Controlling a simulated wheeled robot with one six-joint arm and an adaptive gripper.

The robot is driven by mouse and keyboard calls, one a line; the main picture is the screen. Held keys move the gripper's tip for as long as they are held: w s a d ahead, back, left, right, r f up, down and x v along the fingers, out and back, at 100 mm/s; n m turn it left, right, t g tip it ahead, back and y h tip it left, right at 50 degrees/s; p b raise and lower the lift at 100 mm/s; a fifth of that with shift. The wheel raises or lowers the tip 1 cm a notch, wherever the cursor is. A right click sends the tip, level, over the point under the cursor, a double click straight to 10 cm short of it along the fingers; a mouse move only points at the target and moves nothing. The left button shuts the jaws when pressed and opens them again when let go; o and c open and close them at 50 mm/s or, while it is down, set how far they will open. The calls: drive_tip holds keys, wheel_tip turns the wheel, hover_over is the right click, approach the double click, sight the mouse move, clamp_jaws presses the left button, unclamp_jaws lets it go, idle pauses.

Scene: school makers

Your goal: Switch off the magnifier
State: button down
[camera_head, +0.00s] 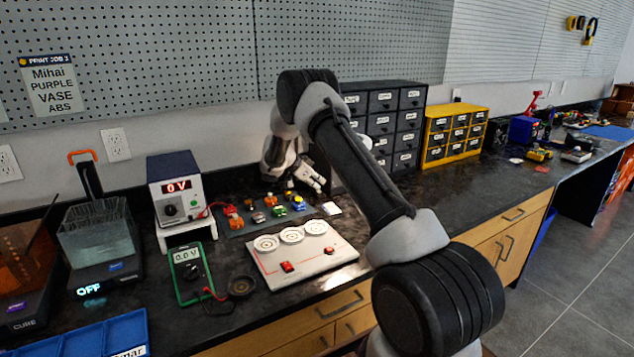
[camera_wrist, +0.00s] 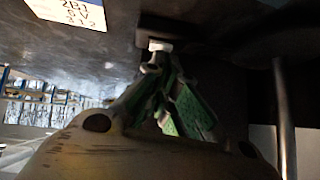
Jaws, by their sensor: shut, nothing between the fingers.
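I cannot make out a whole magnifier in the head view; my arm covers part of the bench there. In the wrist view a dark rounded shape (camera_wrist: 285,45) and a metal post (camera_wrist: 286,125) stand to the right of my gripper; I cannot tell whether they belong to the magnifier. My gripper (camera_wrist: 160,58) is shut and empty, its fingers meeting by a small pale piece (camera_wrist: 160,45) that I cannot identify. In the head view my gripper (camera_head: 316,182) is low over the back of the bench, in front of the black drawers.
A mat with coloured parts (camera_head: 236,232) lies left of my gripper, with a white board (camera_head: 296,265) in front. Black drawers (camera_head: 400,98) and a yellow drawer unit (camera_head: 440,125) stand behind. A power supply (camera_head: 172,185) and green multimeter (camera_head: 188,275) are left.

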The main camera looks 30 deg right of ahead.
drive_tip(key=shift+w+f, duration=0.2)
drive_tip(key=shift+f, duration=0.15)
drive_tip(key=shift+w, duration=0.15)
drive_tip(key=shift+w+f, duration=0.15)
drive_tip(key=shift+f, duration=0.05)
drive_tip(key=shift+s+f, duration=0.1)
drive_tip(key=shift+s, duration=0.2)
drive_tip(key=shift+s+f, duration=0.1)
drive_tip(key=shift+s, duration=0.55)
drive_tip(key=r, duration=0.1)
drive_tip(key=w+r, duration=0.1)
drive_tip(key=r, duration=0.3)
drive_tip(key=shift+w+a+r, duration=0.15)
drive_tip(key=shift+a+r, duration=0.05)
drive_tip(key=shift+a, duration=0.2)
drive_tip(key=w+v, duration=0.1)
drive_tip(key=v, duration=0.8)
drive_tip(key=shift+w, duration=0.3)
